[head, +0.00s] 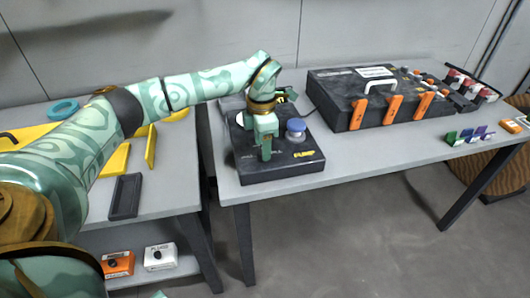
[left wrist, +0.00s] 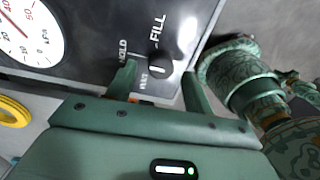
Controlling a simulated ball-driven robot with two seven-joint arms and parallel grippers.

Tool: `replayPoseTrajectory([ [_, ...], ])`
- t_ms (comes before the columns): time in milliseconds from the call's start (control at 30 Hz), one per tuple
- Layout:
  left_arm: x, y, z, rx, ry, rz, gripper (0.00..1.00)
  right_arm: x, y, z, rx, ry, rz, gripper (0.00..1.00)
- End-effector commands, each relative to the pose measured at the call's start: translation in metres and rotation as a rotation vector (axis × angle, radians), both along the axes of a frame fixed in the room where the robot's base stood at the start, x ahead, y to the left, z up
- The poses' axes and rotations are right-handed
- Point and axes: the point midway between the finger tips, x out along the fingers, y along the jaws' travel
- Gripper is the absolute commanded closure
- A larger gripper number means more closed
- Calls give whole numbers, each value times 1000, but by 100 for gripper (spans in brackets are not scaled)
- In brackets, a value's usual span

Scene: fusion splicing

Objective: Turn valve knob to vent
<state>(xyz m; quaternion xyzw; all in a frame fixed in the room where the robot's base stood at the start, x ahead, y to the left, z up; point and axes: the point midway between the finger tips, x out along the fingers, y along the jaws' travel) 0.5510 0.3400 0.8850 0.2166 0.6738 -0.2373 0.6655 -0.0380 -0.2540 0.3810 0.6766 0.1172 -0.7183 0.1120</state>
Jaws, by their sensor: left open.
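A black valve knob (left wrist: 160,63) with a white mark sits on a dark panel in the left wrist view. FILL is printed above it, HOLD to its upper left, and a partly covered label, apparently VENT, at its lower left. My left gripper (left wrist: 159,76) is open, with one finger on either side of the knob; I cannot tell whether they touch it. In the head view my left gripper (head: 265,151) points down over the black pump box (head: 255,172), hiding the knob. My right gripper is not in view.
A gauge (left wrist: 30,30) is beside the knob. A blue cap (head: 296,126) stands on the pump box right of my gripper. A large black case (head: 345,95) with orange latches is further right. A dark tray (head: 125,197) lies on the left table. Bare tabletop lies in front of the case.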

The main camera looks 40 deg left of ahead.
Motion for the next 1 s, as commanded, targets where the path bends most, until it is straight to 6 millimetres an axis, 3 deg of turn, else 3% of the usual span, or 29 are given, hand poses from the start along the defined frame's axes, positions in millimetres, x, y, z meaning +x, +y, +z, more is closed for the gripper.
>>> replayPoseTrajectory([
  [33,0,-1,-10,-1,4,-1,48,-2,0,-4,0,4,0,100],
  [133,0,-1,-17,-1,2,-2,48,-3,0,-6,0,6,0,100],
  [467,0,-1,-20,-1,-2,-2,48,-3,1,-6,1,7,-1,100],
  [633,0,-1,-20,-1,-1,-1,90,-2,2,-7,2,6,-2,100],
  [667,0,-1,-20,-1,-1,-1,93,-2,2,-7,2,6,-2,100],
  [1000,-1,-1,-18,-1,-1,34,93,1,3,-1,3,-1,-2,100],
])
